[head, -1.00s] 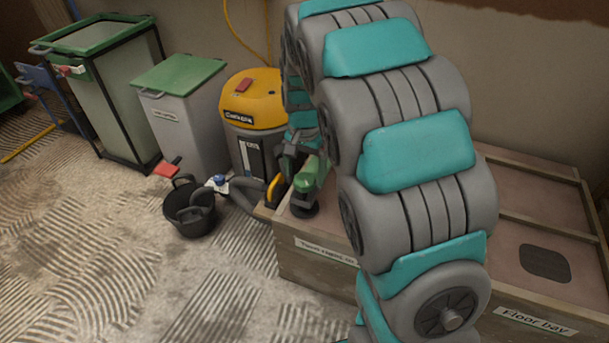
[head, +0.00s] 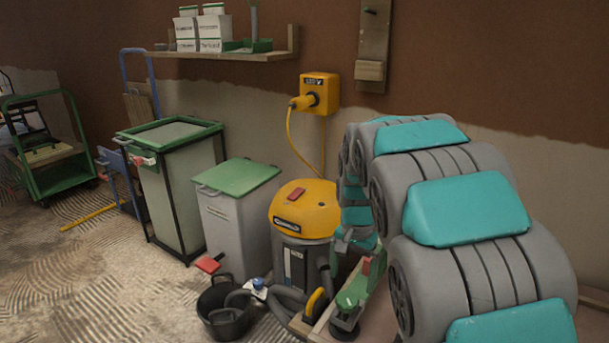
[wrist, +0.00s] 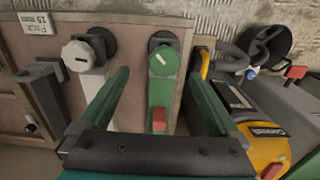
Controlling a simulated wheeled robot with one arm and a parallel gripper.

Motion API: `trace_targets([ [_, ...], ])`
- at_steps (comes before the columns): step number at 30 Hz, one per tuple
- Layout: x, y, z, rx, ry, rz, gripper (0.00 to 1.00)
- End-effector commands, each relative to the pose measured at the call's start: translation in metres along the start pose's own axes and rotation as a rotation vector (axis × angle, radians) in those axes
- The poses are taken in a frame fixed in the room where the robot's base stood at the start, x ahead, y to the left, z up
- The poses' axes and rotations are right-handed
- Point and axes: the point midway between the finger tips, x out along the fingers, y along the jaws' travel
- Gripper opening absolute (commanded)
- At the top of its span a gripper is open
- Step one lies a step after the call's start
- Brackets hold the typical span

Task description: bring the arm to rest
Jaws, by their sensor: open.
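My arm fills the right of the head view, grey with teal pads. In the wrist view my gripper (wrist: 160,76) is open, its two green fingers spread wide with nothing held between them. Beyond the fingers a green sander-like tool (wrist: 161,85) with a round head and a red part lies in the wooden crate. It also shows in the head view (head: 354,291), at the far end of my arm. The fingertips are hard to make out in the head view.
A yellow-topped vacuum (head: 305,212) stands close beside the crate, with a black bucket (head: 224,312) in front. A green-lidded bin (head: 236,212) is left of it. A white-capped tool (wrist: 79,56) lies left of the green one. A shelf (head: 225,54) and yellow socket box (head: 319,93) are on the wall.

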Motion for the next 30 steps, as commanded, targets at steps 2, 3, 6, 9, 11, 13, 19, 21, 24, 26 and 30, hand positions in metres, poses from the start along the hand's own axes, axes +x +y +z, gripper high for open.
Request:
trace_targets([
  [2, -0.009, 0.013, 0.014, -0.028, -0.002, 0.002, 0.97],
  [3, -0.013, 0.021, 0.023, -0.048, -0.005, 0.004, 0.97],
  [6, -0.022, 0.046, 0.051, -0.11, -0.017, 0.014, 0.97],
  [9, -0.027, 0.07, 0.08, -0.177, -0.034, 0.023, 0.97],
  [11, -0.029, 0.085, 0.097, -0.22, -0.045, 0.027, 0.97],
  [13, -0.031, 0.101, 0.118, -0.27, -0.056, 0.029, 0.97],
  [19, -0.029, 0.146, 0.179, -0.424, -0.092, 0.038, 0.97],
  [21, -0.027, 0.161, 0.199, -0.479, -0.103, 0.04, 0.97],
  [24, -0.021, 0.179, 0.224, -0.549, -0.122, 0.042, 0.97],
  [26, -0.019, 0.187, 0.235, -0.583, -0.126, 0.042, 0.97],
  [30, -0.013, 0.201, 0.252, -0.635, -0.142, 0.047, 0.97],
])
